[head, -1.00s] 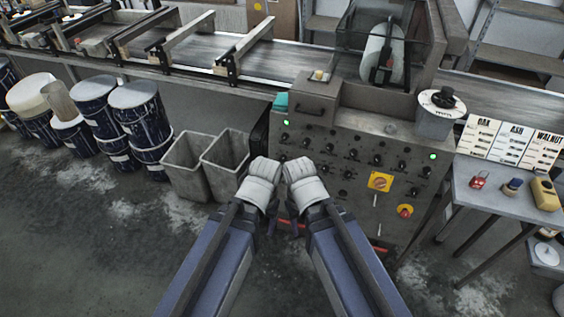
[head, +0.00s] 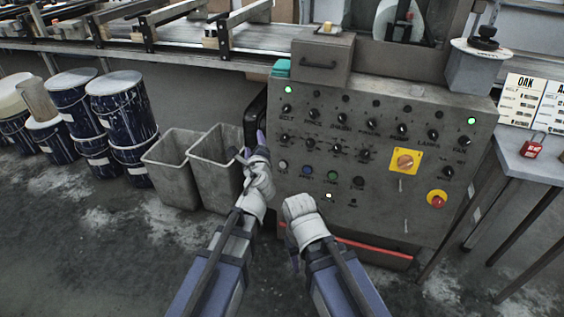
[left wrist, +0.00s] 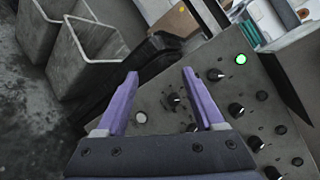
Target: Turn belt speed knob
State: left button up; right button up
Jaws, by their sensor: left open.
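The control panel (head: 400,205) carries rows of black knobs. The knob labelled BELT (head: 286,108) is at the upper left, under a green lamp; it also shows in the left wrist view (left wrist: 216,75), right of the fingers. Another black knob (head: 283,140) sits below it and appears between the fingers in the left wrist view (left wrist: 172,100). My left gripper (head: 250,147) is open and empty, off the panel's left edge, with its purple fingers (left wrist: 160,78) spread.
Two grey bins (head: 172,178) stand left of the panel, close to my left arm. Blue drums (head: 122,105) stand farther left. A yellow rotary switch (head: 404,161) and a red button (head: 437,200) are on the panel's right. A side table (head: 535,165) stands at right.

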aim_at(284, 139)
pick_arm(q)
jog(key=shift+w+d+f+m+t+h+b, duration=0.9)
jog(key=shift+w+d+f+m+h+b, duration=1)
jog(key=shift+d+f+m+h+b, duration=3.15)
jog(key=w+r+y, duration=0.1)
jog(key=w, duration=0.1)
jog(key=w+a+r+m+y+p, duration=0.1)
jog(key=w, duration=0.1)
jog(key=w+r+m+y, duration=0.1)
jog(key=w, duration=0.2)
jog(key=shift+w+a+y+p, duration=0.1)
jog(key=shift+a+y+p, duration=0.15)
jog(key=shift+y+p, duration=0.1)
pick_arm(e)
notch_tip(284, 139, down, 11)
jog(key=shift+w+a, duration=0.15)
jog(key=shift+w, duration=0.25)
pick_arm(q)
grip_shut()
